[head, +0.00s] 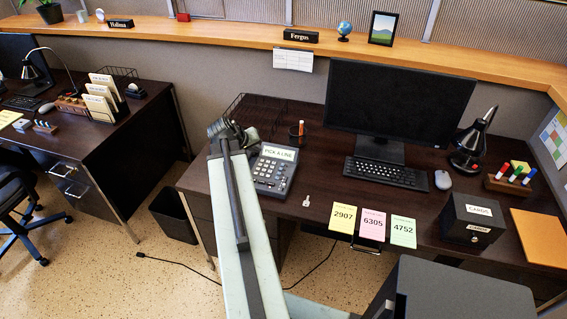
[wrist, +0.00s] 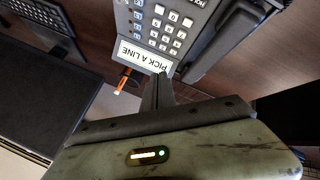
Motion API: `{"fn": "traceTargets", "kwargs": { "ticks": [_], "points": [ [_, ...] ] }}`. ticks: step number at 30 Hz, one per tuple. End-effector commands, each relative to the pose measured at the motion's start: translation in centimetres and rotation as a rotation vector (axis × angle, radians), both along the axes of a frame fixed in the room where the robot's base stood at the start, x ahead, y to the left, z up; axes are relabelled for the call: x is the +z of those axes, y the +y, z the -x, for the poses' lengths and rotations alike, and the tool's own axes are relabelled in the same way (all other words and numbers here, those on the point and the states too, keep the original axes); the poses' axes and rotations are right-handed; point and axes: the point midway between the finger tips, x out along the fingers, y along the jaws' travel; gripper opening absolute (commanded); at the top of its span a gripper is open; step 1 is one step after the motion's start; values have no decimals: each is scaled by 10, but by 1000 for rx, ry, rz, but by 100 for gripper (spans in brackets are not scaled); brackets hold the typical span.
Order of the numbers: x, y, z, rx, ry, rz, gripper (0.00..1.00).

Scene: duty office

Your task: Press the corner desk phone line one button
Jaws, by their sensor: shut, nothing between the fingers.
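The grey desk phone (head: 274,173) sits on the dark corner desk, with its keypad facing up and a white "PICK A LINE" label along its far edge. In the wrist view the phone (wrist: 152,30) appears upside down, with its handset (wrist: 222,45) on the right. A column of small buttons (wrist: 138,16) runs beside the white number keys; I cannot read which is line one. My gripper (wrist: 161,78) is shut and empty, its tips overlapping the label's edge in the wrist view. Contact is unclear. In the head view my arm ends just left of the phone.
A small key (head: 306,201) and coloured number cards (head: 371,224) lie near the front edge. A wire rack (head: 258,108) stands behind.

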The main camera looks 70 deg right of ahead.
Motion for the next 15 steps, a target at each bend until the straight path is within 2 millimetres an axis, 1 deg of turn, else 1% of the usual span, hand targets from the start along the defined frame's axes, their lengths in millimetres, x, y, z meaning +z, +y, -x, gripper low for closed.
{"fn": "traceTargets", "kwargs": {
  "ticks": [1,3,6,9,15],
  "points": [
    [6,-16,22,-33,3,20,0],
    [11,-32,46,-64,10,48,0],
    [17,-46,69,-93,18,74,0],
    [19,-52,79,-104,21,85,0],
    [19,-52,80,-106,22,86,0]
  ]
}}
